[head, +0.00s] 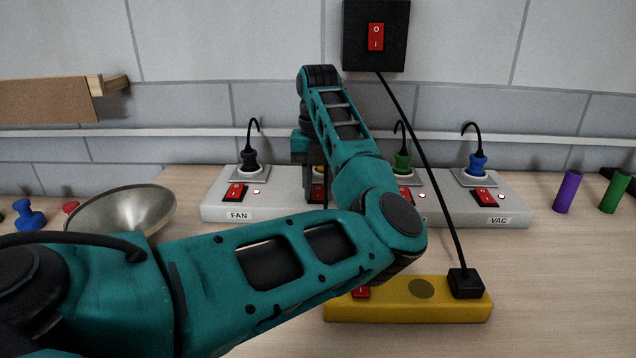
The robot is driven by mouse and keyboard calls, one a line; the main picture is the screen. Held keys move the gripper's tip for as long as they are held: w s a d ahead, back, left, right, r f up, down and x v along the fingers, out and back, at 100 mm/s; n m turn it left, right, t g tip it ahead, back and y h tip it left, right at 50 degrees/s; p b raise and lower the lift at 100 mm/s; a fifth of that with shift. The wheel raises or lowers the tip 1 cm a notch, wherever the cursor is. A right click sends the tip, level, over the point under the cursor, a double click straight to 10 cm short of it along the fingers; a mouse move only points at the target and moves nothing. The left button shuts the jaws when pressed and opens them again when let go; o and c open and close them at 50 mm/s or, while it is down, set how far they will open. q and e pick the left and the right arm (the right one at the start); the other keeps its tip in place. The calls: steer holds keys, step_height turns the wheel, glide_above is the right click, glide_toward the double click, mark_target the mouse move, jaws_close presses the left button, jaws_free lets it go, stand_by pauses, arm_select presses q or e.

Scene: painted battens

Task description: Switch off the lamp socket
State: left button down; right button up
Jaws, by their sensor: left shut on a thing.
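A white power strip (450,210) lies on the counter with several plugs and red switches. The left switch (235,193) is above a FAN label and the right one (486,197) is near a VAC label. The labels between are hidden by my left arm. My left gripper (316,198) points down at the second position, its fingers shut around the red switch (318,193) there. A bit of a yellow plug (321,170) shows behind it. The fingertips are small and partly hidden, so their exact contact is unclear. My right gripper is not in view.
A yellow block (400,312) with a red switch stands in front, its black cord running up to a black wall box (376,36). A metal bowl (120,212) is at left. Purple (568,192) and green (613,193) cylinders stand at right. The right front counter is clear.

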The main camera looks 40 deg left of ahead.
arm_select(q)
steer(key=shift+a+r+g+h+p, duration=0.1)
steer(key=shift+r+g+h+p, duration=0.25)
steer(key=shift+p, duration=0.2)
steer(key=shift+w+p, duration=0.1)
steer(key=shift+p, duration=0.3)
steer(key=shift+w+a+f+g+h+p, duration=0.15)
steer(key=shift+g+h+p, duration=0.4)
steer(key=shift+p, duration=0.1)
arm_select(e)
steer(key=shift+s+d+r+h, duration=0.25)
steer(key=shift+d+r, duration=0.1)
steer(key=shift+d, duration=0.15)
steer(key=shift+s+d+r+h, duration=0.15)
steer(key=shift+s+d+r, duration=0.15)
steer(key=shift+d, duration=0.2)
arm_select(q)
steer(key=c, duration=0.8)
jaws_free()
steer(key=shift+c, duration=0.2)
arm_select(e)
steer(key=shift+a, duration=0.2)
